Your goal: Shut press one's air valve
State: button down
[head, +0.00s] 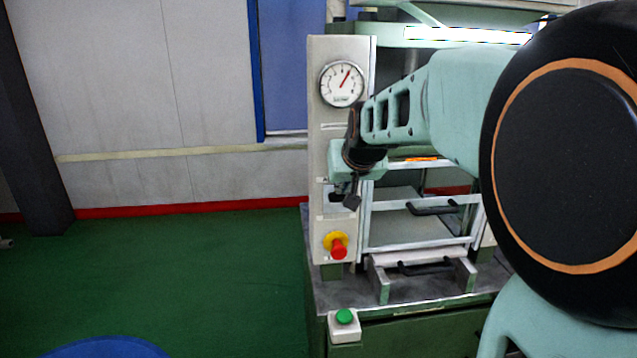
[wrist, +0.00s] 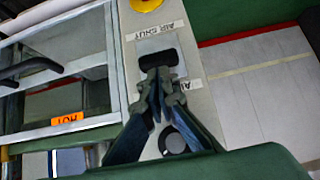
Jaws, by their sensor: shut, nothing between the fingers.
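The press's light-grey control panel (head: 318,130) carries the air valve, whose black handle (wrist: 158,60) shows in the wrist view on a pale plate. An "AIR SHUT" label (wrist: 172,28) is on one side of the handle, and a second, partly covered label (wrist: 188,85) is on the other. My gripper (wrist: 160,76) is shut and empty. Its tips overlap the near edge of the handle in the picture; I cannot tell whether they touch. In the head view my gripper (head: 351,202) is in front of the panel and hides part of the valve area.
A pressure gauge (head: 342,84) is above on the panel. A red button on a yellow base (head: 337,245) is below the valve. A green button box (head: 344,325) sits at the bench's front corner. Green floor at left is open.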

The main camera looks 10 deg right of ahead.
notch_tip(320, 180, down, 5)
jog(key=b, duration=0.4)
jog(key=shift+r, duration=0.15)
